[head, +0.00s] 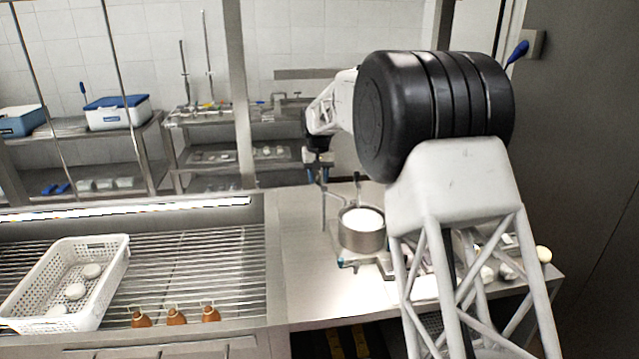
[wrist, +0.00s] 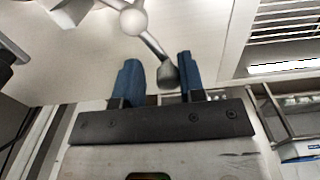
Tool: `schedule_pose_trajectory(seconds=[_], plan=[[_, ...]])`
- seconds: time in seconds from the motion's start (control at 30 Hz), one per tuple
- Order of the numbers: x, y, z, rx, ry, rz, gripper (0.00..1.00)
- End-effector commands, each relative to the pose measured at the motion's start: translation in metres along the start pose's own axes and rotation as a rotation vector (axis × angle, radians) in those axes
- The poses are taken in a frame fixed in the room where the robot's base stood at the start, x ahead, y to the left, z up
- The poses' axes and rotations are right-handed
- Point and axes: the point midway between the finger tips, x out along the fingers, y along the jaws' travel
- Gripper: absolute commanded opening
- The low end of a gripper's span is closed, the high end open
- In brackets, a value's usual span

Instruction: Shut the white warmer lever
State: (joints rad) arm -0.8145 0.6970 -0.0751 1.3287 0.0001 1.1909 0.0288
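A light-coloured rod with a white ball (wrist: 133,20) and a dark grey knob (wrist: 168,76) shows in the wrist view; it looks like the lever, though I cannot be sure. The knob appears between the fingertips, nearer the right finger; I cannot tell whether they touch. My gripper (wrist: 157,80) has two blue fingers spread apart. In the head view my gripper (head: 318,170) points down above the counter, left of and behind a metal pot (head: 362,240) with white contents. The pot sits on a small stand. My arm hides much of the counter to its right.
A white perforated basket (head: 100,290) with several pale round items stands on the wire rack (head: 195,265) at left. Several brown bottles (head: 177,317) stand at the rack's front. The counter (head: 300,270) left of the pot is clear. Small items lie at right, partly hidden.

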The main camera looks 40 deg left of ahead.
Motion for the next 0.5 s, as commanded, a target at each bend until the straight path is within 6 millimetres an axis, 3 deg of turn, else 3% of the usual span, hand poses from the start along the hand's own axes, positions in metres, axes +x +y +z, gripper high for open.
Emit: schedule_pose_trajectory(seconds=[0.5], plan=[[0.0000, 0.0024, -0.0008, 0.000, 0.000, 0.000, 0.36]])
